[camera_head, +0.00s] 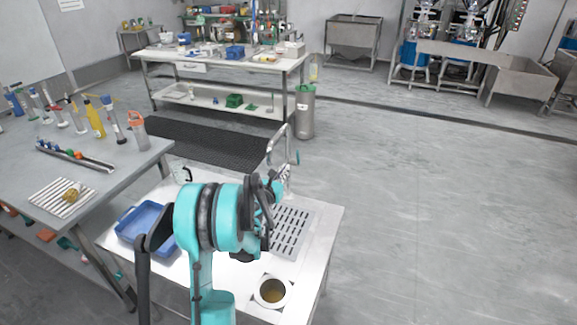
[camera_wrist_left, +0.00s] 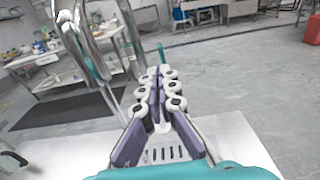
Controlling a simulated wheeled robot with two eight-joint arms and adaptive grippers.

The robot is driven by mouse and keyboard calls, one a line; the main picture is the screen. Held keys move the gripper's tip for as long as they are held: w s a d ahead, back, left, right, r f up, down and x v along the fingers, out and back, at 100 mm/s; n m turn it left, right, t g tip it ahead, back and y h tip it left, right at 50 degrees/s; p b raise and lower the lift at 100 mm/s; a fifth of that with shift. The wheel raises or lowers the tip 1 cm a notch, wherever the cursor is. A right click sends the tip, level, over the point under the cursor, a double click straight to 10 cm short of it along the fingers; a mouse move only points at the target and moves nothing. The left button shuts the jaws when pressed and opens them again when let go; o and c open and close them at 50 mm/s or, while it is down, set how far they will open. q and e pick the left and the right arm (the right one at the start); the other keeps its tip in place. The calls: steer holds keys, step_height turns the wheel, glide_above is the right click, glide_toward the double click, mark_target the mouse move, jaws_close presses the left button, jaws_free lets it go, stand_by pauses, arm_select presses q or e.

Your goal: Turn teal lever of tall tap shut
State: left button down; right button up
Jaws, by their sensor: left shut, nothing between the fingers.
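The tall tap (camera_head: 283,143) is a chrome gooseneck rising from the white worktop behind my left arm. Its curved pipe fills the upper left of the left wrist view (camera_wrist_left: 112,45). A thin teal lever (camera_wrist_left: 161,52) shows just beyond the fingertips in the wrist view; I cannot tell whether they touch. My left gripper (camera_wrist_left: 163,76) is shut and empty, with its fingertips together. In the head view the left gripper (camera_head: 275,190) is beside the tap, and my arm partly hides it and the tap's base. My right gripper is out of view.
The worktop holds a slotted metal drain plate (camera_head: 290,232), a blue tray (camera_head: 135,222) and a round cup (camera_head: 271,292) near its front. A grey table (camera_head: 125,165) with bottles stands left. Open floor lies to the right.

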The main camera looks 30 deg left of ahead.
arm_select(q)
steer(key=s+r, duration=0.1)
steer(key=s, duration=0.2)
steer(key=m+t+y, duration=0.1)
steer(key=m+t, duration=0.4)
steer(key=m, duration=1.3)
glide_toward(297, 156)
steer(key=b+x, duration=0.3)
steer(key=x, duration=0.2)
steer(key=shift+w+r+b, duration=0.1)
steer(key=shift+w+b, duration=0.2)
steer(key=shift+w+a+r, duration=0.1)
steer(key=shift+w+r, duration=0.15)
steer(key=shift+w, duration=0.25)
steer(key=shift+r, duration=0.1)
